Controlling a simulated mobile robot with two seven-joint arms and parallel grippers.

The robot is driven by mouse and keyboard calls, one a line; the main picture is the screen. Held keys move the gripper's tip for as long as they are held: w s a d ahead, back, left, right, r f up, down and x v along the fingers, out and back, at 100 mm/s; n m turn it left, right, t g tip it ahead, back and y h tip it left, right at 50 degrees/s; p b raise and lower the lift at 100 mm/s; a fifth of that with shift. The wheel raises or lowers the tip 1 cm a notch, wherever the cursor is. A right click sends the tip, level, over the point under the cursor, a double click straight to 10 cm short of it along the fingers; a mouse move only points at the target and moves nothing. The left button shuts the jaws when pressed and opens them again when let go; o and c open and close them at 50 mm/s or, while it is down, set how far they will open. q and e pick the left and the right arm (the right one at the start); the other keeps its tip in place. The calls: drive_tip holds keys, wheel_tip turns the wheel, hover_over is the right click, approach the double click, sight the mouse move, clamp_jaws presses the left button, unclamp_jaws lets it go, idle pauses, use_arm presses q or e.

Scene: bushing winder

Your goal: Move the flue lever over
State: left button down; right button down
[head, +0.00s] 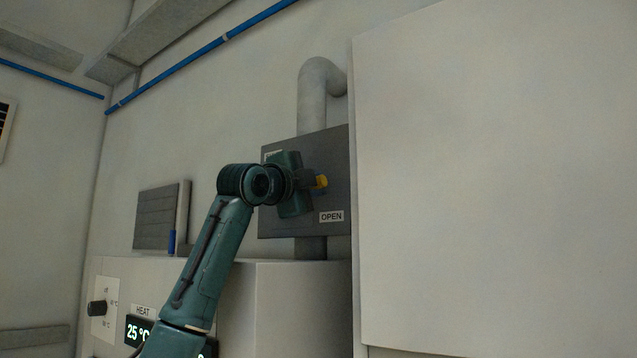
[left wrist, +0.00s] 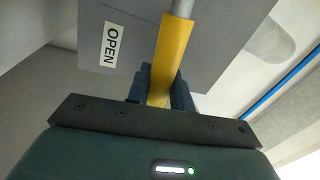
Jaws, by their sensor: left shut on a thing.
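The flue lever has a yellow grip (head: 321,182) in front of a dark grey flue plate (head: 335,150). In the left wrist view the yellow grip (left wrist: 171,50) runs up from between the fingers to a grey metal rod (left wrist: 183,8). My left gripper (head: 308,181) is shut on the yellow grip and hides most of the lever in the head view. An OPEN label (head: 331,217) sits at the plate's lower right; it also shows in the left wrist view (left wrist: 111,45). Another label at the plate's upper left is mostly hidden. My right gripper is not in view.
A grey flue pipe (head: 313,95) rises above the plate and bends right. A large pale panel (head: 495,180) stands close on the right.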

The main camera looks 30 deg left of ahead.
use_arm(q)
drive_tip(key=shift+w+d+f, duration=0.1)
drive_tip(key=shift+f, duration=0.15)
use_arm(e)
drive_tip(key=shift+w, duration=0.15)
use_arm(q)
drive_tip(key=c, duration=1.3)
unclamp_jaws()
drive_tip(key=shift+r, duration=0.15)
drive_tip(key=shift+s, duration=0.4)
drive_tip(key=s+f+b, duration=0.1)
drive_tip(key=s, duration=0.3)
drive_tip(key=s+b, duration=0.2)
drive_tip(key=s, duration=0.2)
drive_tip(key=s+f+b, duration=0.1)
drive_tip(key=s+b, duration=0.1)
drive_tip(key=s, duration=0.2)
drive_tip(key=shift+s+f, duration=0.15)
drive_tip(key=shift+f, duration=0.15)
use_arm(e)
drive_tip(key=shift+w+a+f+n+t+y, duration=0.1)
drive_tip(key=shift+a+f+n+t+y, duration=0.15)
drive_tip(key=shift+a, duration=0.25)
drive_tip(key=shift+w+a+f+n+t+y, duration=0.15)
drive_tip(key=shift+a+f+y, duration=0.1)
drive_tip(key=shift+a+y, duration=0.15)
